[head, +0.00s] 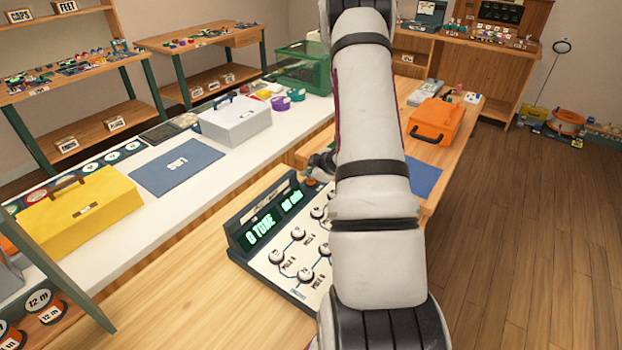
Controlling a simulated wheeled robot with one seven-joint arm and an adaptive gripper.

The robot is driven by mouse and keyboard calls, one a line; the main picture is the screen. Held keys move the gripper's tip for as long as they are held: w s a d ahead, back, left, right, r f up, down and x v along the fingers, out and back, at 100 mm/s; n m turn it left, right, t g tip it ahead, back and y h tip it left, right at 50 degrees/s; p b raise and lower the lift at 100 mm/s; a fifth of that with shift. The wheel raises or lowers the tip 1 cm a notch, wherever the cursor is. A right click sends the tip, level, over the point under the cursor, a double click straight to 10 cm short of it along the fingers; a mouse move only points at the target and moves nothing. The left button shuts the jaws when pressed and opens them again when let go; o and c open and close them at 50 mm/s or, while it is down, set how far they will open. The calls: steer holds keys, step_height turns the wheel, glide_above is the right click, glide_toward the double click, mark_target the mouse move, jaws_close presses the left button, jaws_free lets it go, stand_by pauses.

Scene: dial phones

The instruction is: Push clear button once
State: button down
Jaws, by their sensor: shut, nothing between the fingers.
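The dial device (258,262) stands on the wooden bench, a dark green console with a pale sloping face. Its left green display (262,230) seems to read "0 TONE"; a smaller display (291,201) beside it is hard to read. Several round white buttons (298,234) joined by lines show on the face. I cannot make out a clear button; my arm covers the device's right part. My gripper (322,164) shows only as a dark part at the device's far end, left of my arm. It is shut and empty. Whether it touches the device is hidden.
A white counter (125,235) runs behind, with a yellow case (82,212), a blue mat (178,166), a grey box (235,122) and a green crate (303,66). An orange case (437,122) stands farther along the bench. The bench left of the device is clear.

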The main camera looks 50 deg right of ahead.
mark_target(310, 181)
stand_by(0.4)
steer(key=shift+r+p, duration=0.6)
step_height(310, 181, up, 5)
steer(key=p, duration=0.3)
steer(key=shift+s+p, duration=0.15)
steer(key=shift+p, duration=0.25)
steer(key=shift+r+p, duration=0.4)
steer(key=shift+r, duration=0.1)
